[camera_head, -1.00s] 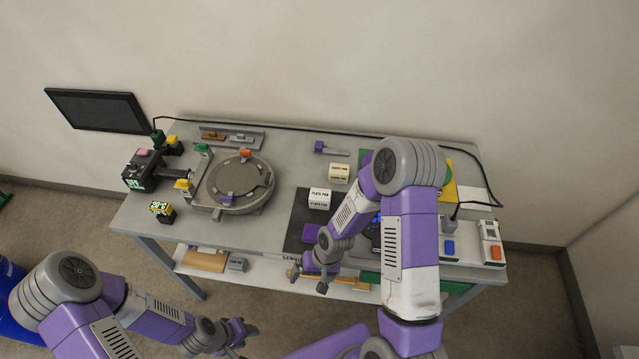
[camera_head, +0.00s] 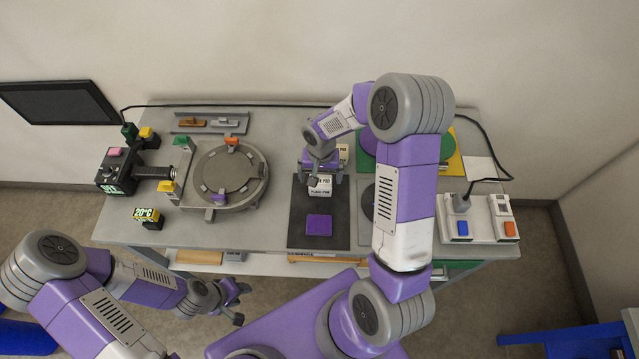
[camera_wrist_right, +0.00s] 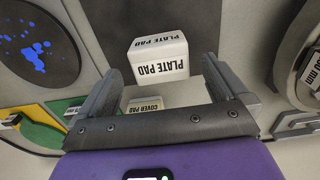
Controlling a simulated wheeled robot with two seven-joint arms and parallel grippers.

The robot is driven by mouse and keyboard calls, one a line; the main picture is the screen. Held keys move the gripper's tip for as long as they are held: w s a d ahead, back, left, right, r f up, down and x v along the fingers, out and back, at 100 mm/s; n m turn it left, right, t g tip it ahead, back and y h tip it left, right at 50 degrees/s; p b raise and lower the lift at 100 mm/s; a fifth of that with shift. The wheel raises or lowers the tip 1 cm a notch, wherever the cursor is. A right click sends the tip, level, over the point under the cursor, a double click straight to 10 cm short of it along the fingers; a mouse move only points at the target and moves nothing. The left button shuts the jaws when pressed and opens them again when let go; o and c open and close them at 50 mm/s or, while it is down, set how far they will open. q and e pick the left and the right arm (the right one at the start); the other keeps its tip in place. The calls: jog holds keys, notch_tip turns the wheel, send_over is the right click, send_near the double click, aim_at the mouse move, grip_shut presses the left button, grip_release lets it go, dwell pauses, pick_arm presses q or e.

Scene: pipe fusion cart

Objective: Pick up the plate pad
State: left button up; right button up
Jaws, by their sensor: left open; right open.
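The plate pad (camera_head: 320,187) is a small white block with black "PLATE PAD" lettering. It stands at the far part of a dark mat on the table, and my right gripper partly covers it in the head view. In the right wrist view the plate pad (camera_wrist_right: 158,56) lies between and a little beyond the fingertips. My right gripper (camera_head: 322,178) is open above it, with both fingers (camera_wrist_right: 165,75) apart; contact cannot be told. My left gripper (camera_head: 236,300) is open and empty, off the table's front left.
The cover pad (camera_wrist_right: 145,104) is close beside the plate pad, behind my gripper. A purple square (camera_head: 319,225) lies on the dark mat (camera_head: 298,238). A round grey fixture (camera_head: 232,170) stands to the left. A box with blue and orange buttons (camera_head: 480,222) is at the right.

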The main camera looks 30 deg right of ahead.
aim_at(320, 181)
notch_tip(320, 181, down, 4)
jog(key=shift+r, duration=0.25)
jog(key=c, duration=1)
jog(key=shift+o, duration=0.2)
jog(key=shift+r, duration=0.15)
notch_tip(320, 181, up, 10)
jog(key=shift+f, duration=0.1)
